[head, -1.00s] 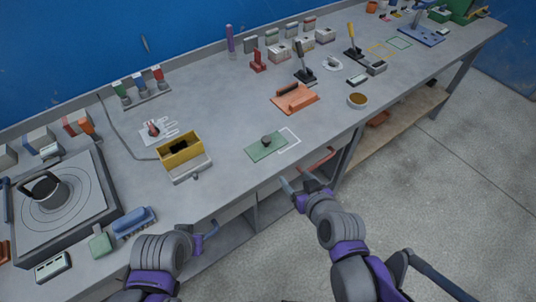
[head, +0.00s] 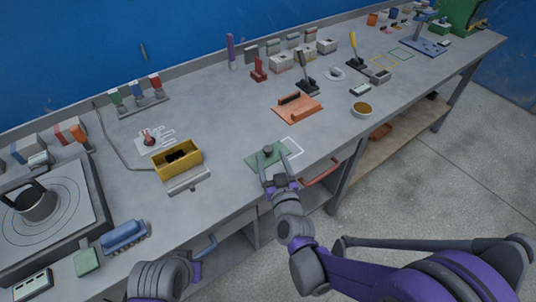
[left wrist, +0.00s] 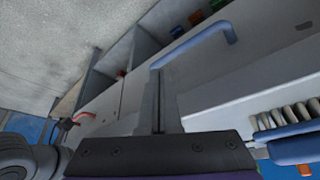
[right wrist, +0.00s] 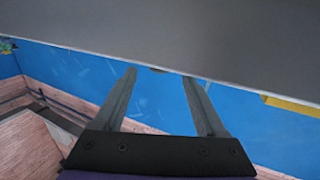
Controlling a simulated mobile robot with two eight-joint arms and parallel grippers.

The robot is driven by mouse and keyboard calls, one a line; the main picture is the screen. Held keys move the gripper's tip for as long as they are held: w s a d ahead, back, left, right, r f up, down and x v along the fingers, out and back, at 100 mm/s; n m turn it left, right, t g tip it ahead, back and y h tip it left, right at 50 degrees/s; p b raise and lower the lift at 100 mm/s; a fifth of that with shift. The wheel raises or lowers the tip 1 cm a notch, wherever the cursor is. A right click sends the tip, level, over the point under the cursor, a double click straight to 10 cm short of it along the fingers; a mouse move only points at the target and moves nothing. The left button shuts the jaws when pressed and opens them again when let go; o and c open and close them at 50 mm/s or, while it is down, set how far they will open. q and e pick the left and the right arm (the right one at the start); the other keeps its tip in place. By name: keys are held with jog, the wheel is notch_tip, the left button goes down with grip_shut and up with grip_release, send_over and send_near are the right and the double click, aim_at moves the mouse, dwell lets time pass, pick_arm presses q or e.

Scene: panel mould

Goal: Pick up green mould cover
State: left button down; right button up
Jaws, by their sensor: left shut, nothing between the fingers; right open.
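The green mould cover (head: 284,152) is a flat green plate with a dark knob (head: 267,149), lying on the grey bench near its front edge. My right gripper (head: 274,168) is open at the front of the plate, its fingers pointing toward the knob and partly hiding the plate. I cannot tell whether they touch it. In the right wrist view the open fingers (right wrist: 158,76) have nothing clear between them; only a tiny dark bit shows there, and the cover cannot be made out. My left gripper (left wrist: 159,103) is shut and empty, low in front of the bench.
A white outline (head: 295,146) lies beside the cover. A yellow box (head: 178,159) stands to its left and an orange mould (head: 297,107) behind it. A red handle (head: 322,174) and a blue handle (head: 206,249) stick out from the bench front; the blue one (left wrist: 198,41) is near my left gripper.

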aim_at(269, 151)
jog(key=x, duration=0.5)
jog(key=shift+s, duration=0.1)
grip_shut()
